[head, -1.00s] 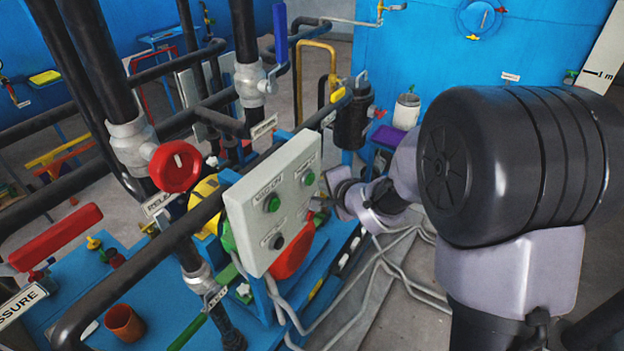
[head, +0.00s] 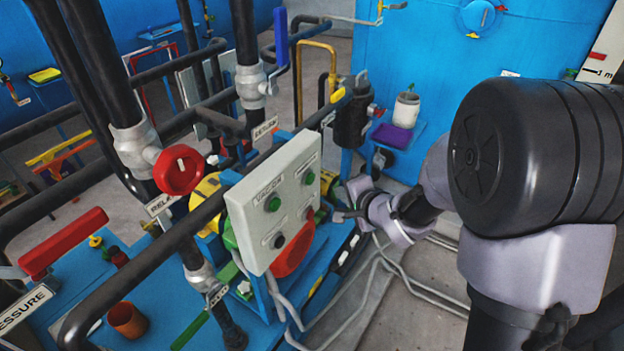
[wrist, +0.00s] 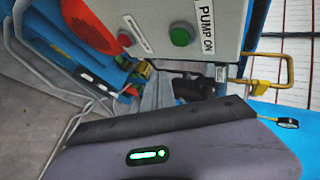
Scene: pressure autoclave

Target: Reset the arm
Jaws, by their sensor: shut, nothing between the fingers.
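My gripper (head: 343,214) is shut and empty. In the head view it is just right of the grey control panel (head: 246,221), low by its right edge. A small gap seems to lie between them, but I cannot tell the depth. The panel carries green buttons (head: 273,203) and a dark one (head: 278,241). In the wrist view, the panel (wrist: 215,32) is at the top with a green button (wrist: 181,37) beside a "PUMP ON" label. My wrist housing fills the bottom of that view, and the fingertips are hard to make out there.
Black pipes (head: 185,232) with a red round valve knob (head: 179,170) run left of the panel. A red lever (head: 62,243) is at the lower left. A blue tank (head: 430,60) and a white container (head: 406,110) stand behind. Grey cables (head: 385,262) lie on the floor below my arm.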

